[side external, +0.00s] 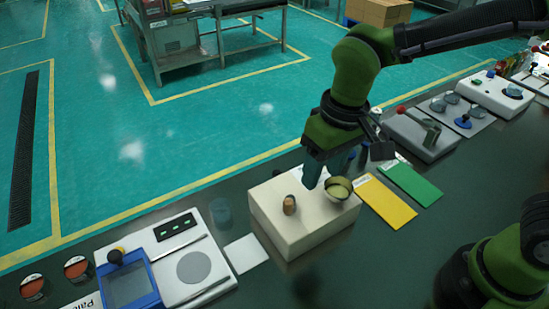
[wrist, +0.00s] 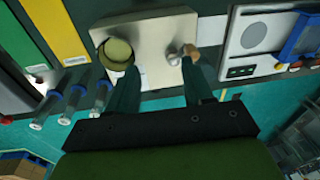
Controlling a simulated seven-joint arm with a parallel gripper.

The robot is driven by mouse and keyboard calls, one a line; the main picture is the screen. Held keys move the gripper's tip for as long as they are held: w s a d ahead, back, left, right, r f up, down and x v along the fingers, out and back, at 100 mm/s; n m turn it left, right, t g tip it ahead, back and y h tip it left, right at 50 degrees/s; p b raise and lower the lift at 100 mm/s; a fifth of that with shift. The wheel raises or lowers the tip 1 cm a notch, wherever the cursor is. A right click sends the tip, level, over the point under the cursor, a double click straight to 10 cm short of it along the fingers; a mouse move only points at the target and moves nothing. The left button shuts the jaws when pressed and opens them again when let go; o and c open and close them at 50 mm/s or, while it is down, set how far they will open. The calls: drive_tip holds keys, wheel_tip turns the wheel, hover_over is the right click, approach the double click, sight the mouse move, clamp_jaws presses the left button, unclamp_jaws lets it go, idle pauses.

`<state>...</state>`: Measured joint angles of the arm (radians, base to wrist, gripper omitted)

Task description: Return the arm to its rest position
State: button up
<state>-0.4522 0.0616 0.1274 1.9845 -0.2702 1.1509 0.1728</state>
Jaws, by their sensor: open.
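My gripper (side external: 322,176) is at the end of the green arm, low over a cream box (side external: 290,236) on the dark bench. In the wrist view its two dark green fingers (wrist: 161,78) are spread apart with nothing between them. A round dish with a yellowish inside (side external: 339,187) sits on the box near the fingers; it also shows in the wrist view (wrist: 117,52) by the left fingertip. A small brown-topped knob (side external: 289,205) stands on the box, by the right fingertip in the wrist view. I cannot tell whether the fingers touch either.
Yellow (side external: 386,202) and green (side external: 411,184) cards lie right of the box. A white pad (side external: 245,253) and a scale-like device (side external: 190,268) with a blue-framed screen (side external: 131,289) are left. Grey units (side external: 421,137) stand further right. Clear tubes (wrist: 75,98) show in the wrist view.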

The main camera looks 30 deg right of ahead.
drive_tip(key=s+d+r+m+t, duration=0.2)
drive_tip(key=s+d+r+t, duration=0.1)
drive_tip(key=d, duration=0.5)
drive_tip(key=s+d+r+m+t, duration=0.2)
drive_tip(key=s+d+r+t, duration=0.1)
drive_tip(key=d, duration=0.6)
drive_tip(key=shift+r+m+y, duration=0.35)
drive_tip(key=shift+m+y, duration=0.05)
